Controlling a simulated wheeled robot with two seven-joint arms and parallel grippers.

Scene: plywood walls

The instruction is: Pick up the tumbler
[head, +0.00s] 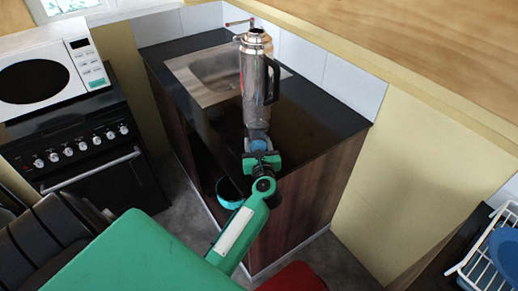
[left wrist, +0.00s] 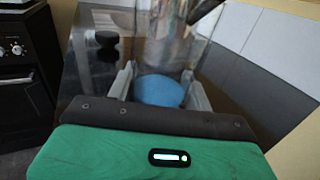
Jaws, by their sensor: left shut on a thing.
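My left gripper (head: 257,142) reaches over the near part of the black counter. In the left wrist view its two fingers (left wrist: 158,92) stand on either side of a round blue piece (left wrist: 160,91), shut on the tumbler. Clear, shiny walls rise just beyond the blue piece; I cannot tell where the tumbler ends and the tall flask begins. The tall metallic flask (head: 255,70) with a black handle stands upright in line with the gripper in the head view. The tumbler is mostly hidden by the gripper there. My right gripper is not in view.
The sink (head: 213,74) lies behind the flask. A small black round item (left wrist: 107,45) sits left of the gripper on the counter (head: 315,118). A teal bowl (head: 230,192) is lower down. A stove (head: 75,140) and microwave (head: 50,75) stand left, a dish rack (head: 485,262) right.

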